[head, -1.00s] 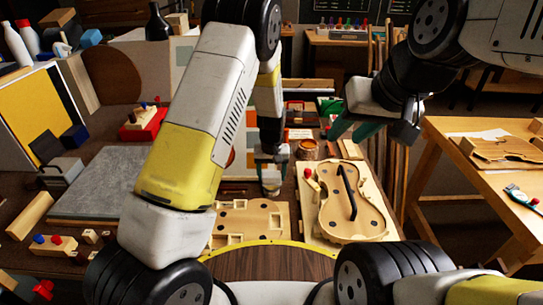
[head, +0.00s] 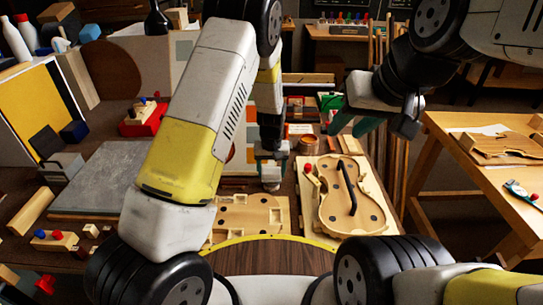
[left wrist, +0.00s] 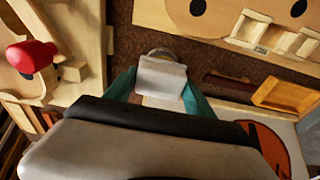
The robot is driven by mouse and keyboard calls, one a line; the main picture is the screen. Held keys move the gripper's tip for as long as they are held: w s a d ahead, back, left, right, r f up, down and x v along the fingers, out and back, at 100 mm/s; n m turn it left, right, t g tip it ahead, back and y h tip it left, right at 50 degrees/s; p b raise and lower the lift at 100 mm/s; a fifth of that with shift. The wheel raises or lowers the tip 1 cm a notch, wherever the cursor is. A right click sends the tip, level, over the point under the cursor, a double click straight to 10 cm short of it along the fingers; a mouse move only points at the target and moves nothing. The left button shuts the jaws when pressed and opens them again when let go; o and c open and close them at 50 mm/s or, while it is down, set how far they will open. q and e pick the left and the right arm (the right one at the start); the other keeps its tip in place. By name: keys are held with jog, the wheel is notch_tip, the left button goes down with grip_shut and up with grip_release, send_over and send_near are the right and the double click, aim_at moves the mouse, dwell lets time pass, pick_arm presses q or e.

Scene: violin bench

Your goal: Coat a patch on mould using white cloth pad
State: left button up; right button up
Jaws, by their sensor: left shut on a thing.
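My left gripper (head: 271,158) is shut on the white cloth pad (left wrist: 162,78), which sits between its teal fingers in the left wrist view. In the head view the pad (head: 271,184) hangs below the gripper, by the far edge of the mould (head: 250,213). The mould is a flat wooden form with dark round holes and small pale blocks. It also shows at the top of the left wrist view (left wrist: 222,22), apart from the pad there. My right gripper (head: 352,124) is open and empty, raised at the upper right.
A violin-shaped wooden body (head: 350,205) with a red-knobbed clamp lies on a pale board right of the mould. A small round jar (head: 308,146) stands behind it. A second table (head: 490,190) stands at the right.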

aim_at(271, 169)
pick_arm(q)
jog(key=shift+f, duration=0.5)
dwell(1.1)
jog(key=shift+r, duration=3.55)
